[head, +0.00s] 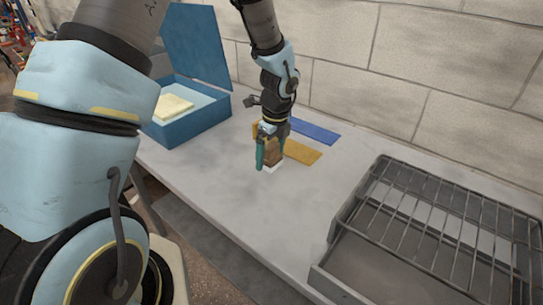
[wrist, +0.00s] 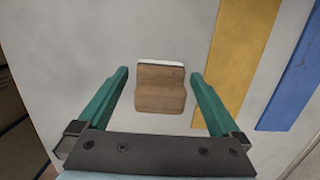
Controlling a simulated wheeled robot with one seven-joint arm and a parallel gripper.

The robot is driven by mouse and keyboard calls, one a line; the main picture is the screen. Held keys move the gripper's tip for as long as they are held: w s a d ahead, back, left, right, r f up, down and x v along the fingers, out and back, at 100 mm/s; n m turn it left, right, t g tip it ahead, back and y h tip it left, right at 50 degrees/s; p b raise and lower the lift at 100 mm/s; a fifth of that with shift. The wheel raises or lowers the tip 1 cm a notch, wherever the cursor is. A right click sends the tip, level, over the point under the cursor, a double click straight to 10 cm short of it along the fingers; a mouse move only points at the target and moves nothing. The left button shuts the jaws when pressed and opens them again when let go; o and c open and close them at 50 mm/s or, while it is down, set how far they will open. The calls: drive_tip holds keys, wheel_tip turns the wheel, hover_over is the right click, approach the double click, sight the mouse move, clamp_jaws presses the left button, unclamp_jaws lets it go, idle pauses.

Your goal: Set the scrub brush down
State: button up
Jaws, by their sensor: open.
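The scrub brush (wrist: 160,90) has a brown wooden block and a white edge along its far side. In the wrist view it lies between the two green fingers of my gripper (wrist: 160,82), with a gap on each side. In the head view the brush (head: 273,156) is low at my gripper (head: 268,158), at the grey bench top (head: 230,185), partly hidden by a finger. My gripper is open and points down around the brush. Whether the brush's underside rests fully on the bench is hard to tell.
A yellow strip (head: 302,152) and a blue strip (head: 315,131) lie right of the brush. A blue open box (head: 190,128) with a pale yellow item (head: 173,106) stands at the left. A grey tray with a wire rack (head: 345,245) stands at the right. The bench front is clear.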

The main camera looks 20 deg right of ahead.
drive_tip(key=shift+r, duration=0.1)
drive_tip(key=c, duration=1.5)
